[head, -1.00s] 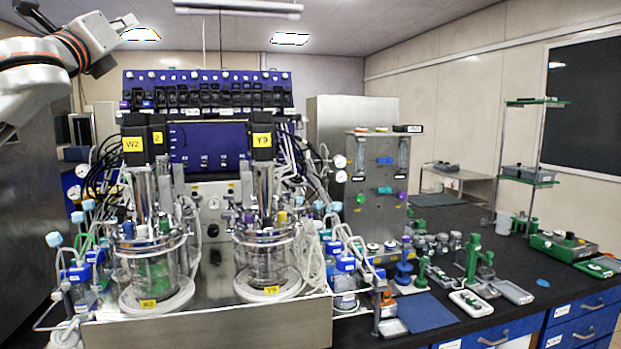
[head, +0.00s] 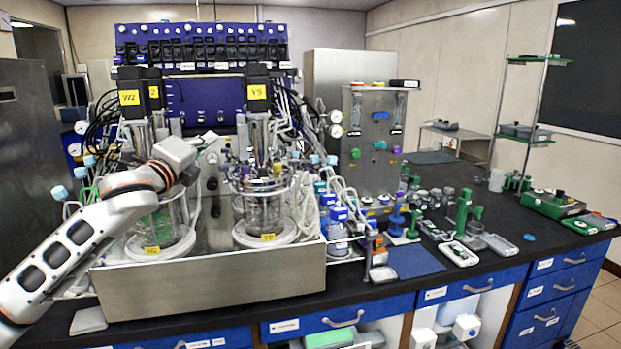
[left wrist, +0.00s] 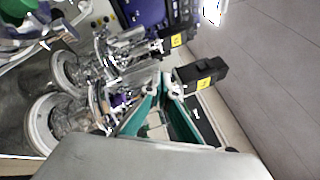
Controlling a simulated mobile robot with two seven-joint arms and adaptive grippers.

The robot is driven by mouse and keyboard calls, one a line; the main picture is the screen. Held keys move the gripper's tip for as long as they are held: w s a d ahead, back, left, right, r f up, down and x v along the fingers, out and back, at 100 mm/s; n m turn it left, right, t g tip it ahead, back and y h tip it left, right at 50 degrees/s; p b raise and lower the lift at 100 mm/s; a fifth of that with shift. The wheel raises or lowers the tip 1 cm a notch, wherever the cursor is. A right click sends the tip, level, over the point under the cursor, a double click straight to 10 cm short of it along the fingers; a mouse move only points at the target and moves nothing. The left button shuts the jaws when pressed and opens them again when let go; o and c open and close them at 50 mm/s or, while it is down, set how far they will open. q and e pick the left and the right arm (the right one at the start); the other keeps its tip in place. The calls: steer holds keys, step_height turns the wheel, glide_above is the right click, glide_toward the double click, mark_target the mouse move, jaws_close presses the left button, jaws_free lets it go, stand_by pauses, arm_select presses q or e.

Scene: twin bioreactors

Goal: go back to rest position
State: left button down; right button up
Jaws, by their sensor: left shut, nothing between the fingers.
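My left arm reaches in from the lower left in the head view. Its wrist and left gripper (head: 191,172) are in front of the left bioreactor vessel (head: 150,228) and partly cover it. The fingers are hard to make out there. In the left wrist view the green fingers of my left gripper (left wrist: 163,85) converge towards their tips, shut with nothing between them. The right bioreactor vessel (head: 262,210) stands clear to the right of the gripper. My right gripper is not in view.
The vessels stand on a steel base (head: 210,283) on the black bench (head: 470,257). Tubing and blue-capped bottles (head: 338,213) crowd around them. A steel flow-meter panel (head: 375,140) and a blue mat (head: 415,262) are to the right. Blue drawers (head: 345,318) line the bench front.

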arm_select(q)
steer(key=s+d+f+n+g, duration=0.15)
steer(key=s+f+n, duration=0.25)
steer(key=f, duration=0.9)
steer(key=s+d+f+n+g, duration=0.1)
steer(key=s+d+f+n, duration=0.3)
steer(key=f, duration=1)
steer(key=s+f+n+g, duration=0.25)
steer(key=s+f, duration=0.25)
steer(key=f, duration=0.8)
steer(key=s+a+f+n+g+y, duration=0.1)
steer(key=s+f+n, duration=0.5)
steer(key=s+f, duration=0.7)
steer(key=s+a+f+n+g+y, duration=0.1)
steer(key=s+f+n, duration=0.5)
steer(key=s+f, duration=0.7)
steer(key=s+a+g, duration=0.1)
steer(key=s+a, duration=0.1)
steer(key=s, duration=0.4)
steer(key=shift+g, duration=0.4)
steer(key=shift+d, duration=0.1)
